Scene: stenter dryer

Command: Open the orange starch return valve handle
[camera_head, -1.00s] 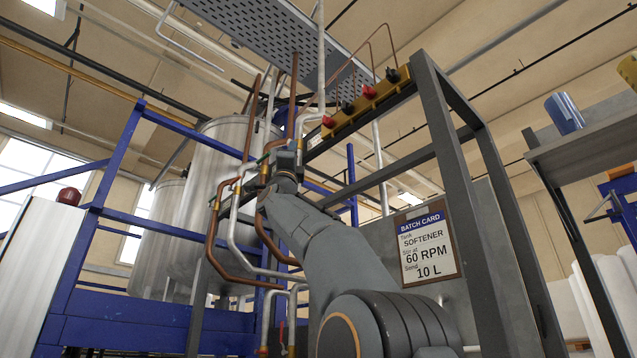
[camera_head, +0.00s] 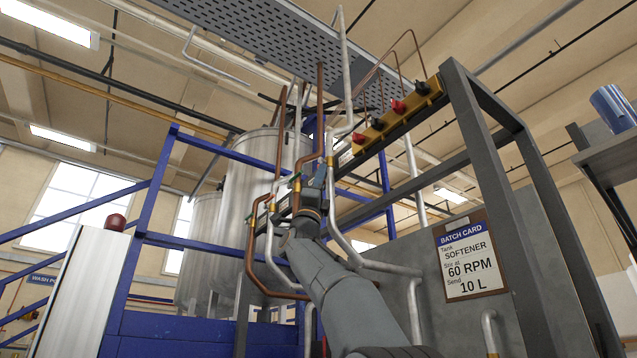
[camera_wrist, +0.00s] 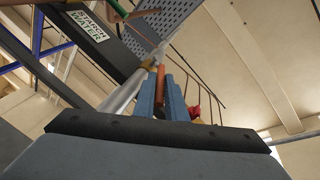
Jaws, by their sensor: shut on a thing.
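The orange valve handle (camera_wrist: 160,80) shows in the wrist view between the blue fingers of my gripper (camera_wrist: 168,92). My gripper is shut on it. In the head view my gripper (camera_head: 316,186) is raised among the pipes below the perforated platform, and the handle is too small and covered to make out there. A pale metal pipe and a brass-coloured fitting lie just behind the handle in the wrist view. A label plate (camera_wrist: 88,25) reading STARCH and WATER is at the upper left of that view.
Another valve handle, green (camera_wrist: 140,14), is near the top of the wrist view. Copper pipes (camera_head: 252,250) and silver pipes stand close around my arm. A yellow bar with red and black knobs (camera_head: 398,107) is to the right. A grey frame and batch card (camera_head: 470,256) stand further right.

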